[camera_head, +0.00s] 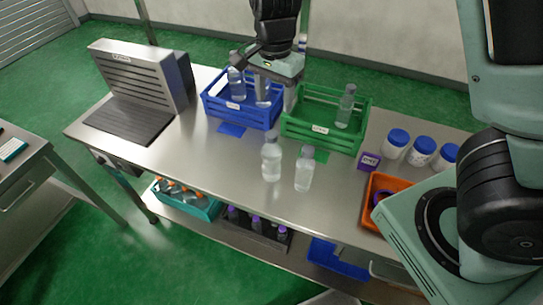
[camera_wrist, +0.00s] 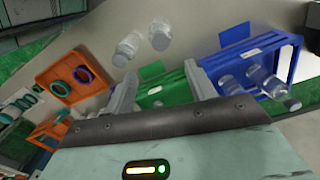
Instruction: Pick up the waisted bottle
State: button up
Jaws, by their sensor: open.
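Two clear bottles stand upright on the steel table in front of the crates. The left one (camera_head: 271,162) looks pinched at mid-height and seems to be the waisted bottle; the right one (camera_head: 304,172) looks straighter. In the wrist view, which is turned round, the seeming waisted bottle (camera_wrist: 160,36) is on the right and the other (camera_wrist: 127,48) on the left. My gripper (camera_head: 268,76) is open and empty above the blue and green crates, behind both bottles. In the wrist view its spread fingers (camera_wrist: 160,84) show the green crate between them.
The blue crate (camera_head: 242,116) holds clear bottles; the green crate (camera_head: 320,138) holds one at its right. White jars with blue lids (camera_head: 396,146) and an orange tray (camera_head: 369,203) are at the right. A grey slatted machine (camera_head: 140,75) stands left. The table's front middle is clear.

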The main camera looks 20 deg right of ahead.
send_over(272, 133)
jog(key=f+p, duration=0.1)
jog(key=f, duration=0.6)
jog(key=shift+d, duration=0.2)
jog(key=shift+a+f+p, duration=0.2)
jog(key=shift+f+p, duration=0.65)
jog(key=shift+f, duration=1.95)
grip_shut()
